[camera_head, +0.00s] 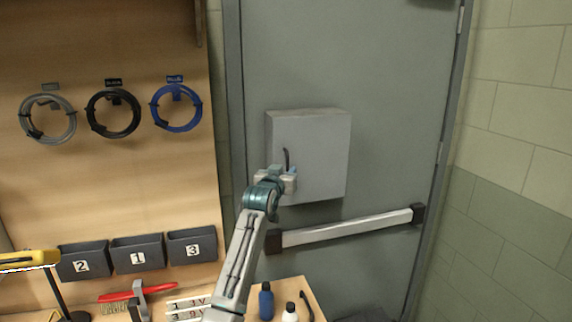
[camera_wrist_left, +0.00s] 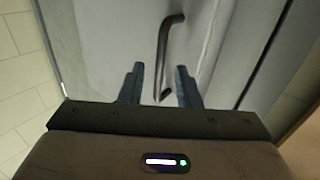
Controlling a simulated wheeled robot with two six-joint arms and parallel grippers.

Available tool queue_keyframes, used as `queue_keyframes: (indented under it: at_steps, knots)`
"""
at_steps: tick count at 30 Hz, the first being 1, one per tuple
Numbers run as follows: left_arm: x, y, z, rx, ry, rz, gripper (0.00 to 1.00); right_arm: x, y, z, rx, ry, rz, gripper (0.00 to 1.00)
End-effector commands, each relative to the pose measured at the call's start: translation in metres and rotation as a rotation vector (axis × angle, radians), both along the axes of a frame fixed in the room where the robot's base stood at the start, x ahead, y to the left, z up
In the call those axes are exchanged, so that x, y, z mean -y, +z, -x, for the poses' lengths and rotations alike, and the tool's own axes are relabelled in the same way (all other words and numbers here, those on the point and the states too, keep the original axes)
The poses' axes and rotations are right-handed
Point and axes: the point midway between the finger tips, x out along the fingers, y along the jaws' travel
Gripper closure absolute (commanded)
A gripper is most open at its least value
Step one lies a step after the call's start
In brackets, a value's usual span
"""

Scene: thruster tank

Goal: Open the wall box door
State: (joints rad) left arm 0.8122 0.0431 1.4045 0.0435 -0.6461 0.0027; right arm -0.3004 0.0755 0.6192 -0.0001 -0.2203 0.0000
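The wall box (camera_head: 322,150) is a light grey box in front of the grey door, and its door looks shut. Its dark curved handle (camera_head: 286,160) is near the left edge of the box front. In the left wrist view the handle (camera_wrist_left: 164,50) runs down between the two fingers. My left gripper (camera_head: 283,176) is at the lower part of the handle; in the left wrist view (camera_wrist_left: 158,88) its fingers are apart, with gaps on both sides of the handle. Whether a finger touches the handle cannot be told. My right gripper is not in view.
A push bar (camera_head: 345,228) crosses the grey door (camera_head: 390,80) below the box. A pegboard with cable coils (camera_head: 114,113) and numbered bins (camera_head: 138,254) is at the left. Bottles (camera_head: 266,301) stand on the bench below.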

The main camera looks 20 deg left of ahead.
Motion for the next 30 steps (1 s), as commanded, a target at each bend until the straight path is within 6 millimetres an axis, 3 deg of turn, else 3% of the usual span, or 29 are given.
queue_keyframes:
  at_steps: [6, 15, 20, 30]
  knots:
    - [0.0, 0.001, -0.013, 0.0, 0.0, 0.0, 0.7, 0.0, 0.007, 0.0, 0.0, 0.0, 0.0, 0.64]
    - [0.0, -0.001, -0.014, 0.0, 0.0, 0.0, 0.7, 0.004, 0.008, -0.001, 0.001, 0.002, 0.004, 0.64]
    - [0.0, -0.001, -0.014, 0.0, 0.0, 0.0, 0.99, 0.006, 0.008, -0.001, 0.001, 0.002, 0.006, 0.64]
    - [0.002, -0.002, -0.016, 0.0, 0.004, 0.0, 1.0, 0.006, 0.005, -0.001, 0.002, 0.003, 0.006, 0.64]
